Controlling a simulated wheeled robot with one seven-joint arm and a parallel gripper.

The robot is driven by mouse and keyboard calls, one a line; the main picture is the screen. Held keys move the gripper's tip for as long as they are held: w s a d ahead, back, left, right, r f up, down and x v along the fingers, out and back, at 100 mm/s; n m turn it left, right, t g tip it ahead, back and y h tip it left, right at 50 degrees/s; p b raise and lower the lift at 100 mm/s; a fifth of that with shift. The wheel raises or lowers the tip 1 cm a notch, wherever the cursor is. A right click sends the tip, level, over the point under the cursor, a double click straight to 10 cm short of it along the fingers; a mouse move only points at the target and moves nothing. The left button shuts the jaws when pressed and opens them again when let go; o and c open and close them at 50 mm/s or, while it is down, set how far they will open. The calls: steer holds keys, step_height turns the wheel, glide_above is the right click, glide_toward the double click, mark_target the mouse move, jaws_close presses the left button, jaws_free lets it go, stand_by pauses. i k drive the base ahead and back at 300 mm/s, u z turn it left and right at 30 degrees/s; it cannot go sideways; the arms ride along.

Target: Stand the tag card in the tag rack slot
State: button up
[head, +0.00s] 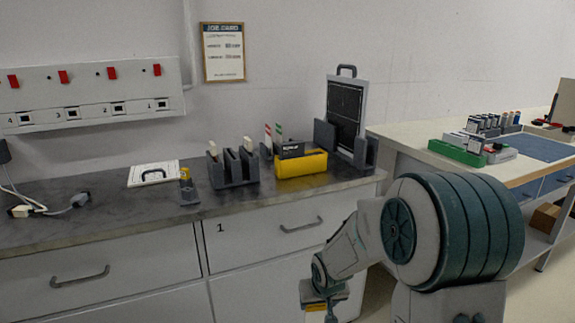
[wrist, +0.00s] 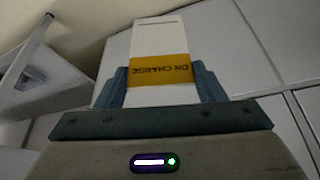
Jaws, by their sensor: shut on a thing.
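My gripper (wrist: 160,88) is shut on the tag card (wrist: 158,45), a white card with an orange band reading "ON CHARGE". In the wrist view the card sticks out beyond the fingers. In the head view my gripper (head: 322,292) is low in front of the cabinets, below the counter top, and the card's orange band (head: 316,307) shows under it. A dark grey slotted rack (head: 234,177) stands on the counter. A smaller dark holder with red and green striped tags (head: 267,147) is behind it. I cannot tell which is the tag rack.
On the counter (head: 110,219) are a yellow bin (head: 301,165), a small dark stand with a yellow top (head: 188,190), a white clipboard-like panel (head: 153,173) and cables. A tall black-faced panel (head: 345,112) stands at the right. Drawer handles (head: 301,224) project near my arm.

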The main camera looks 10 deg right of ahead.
mark_target(279, 128)
steer(key=z, duration=1.5)
steer(key=i, duration=1.3)
steer(key=u, duration=1.65)
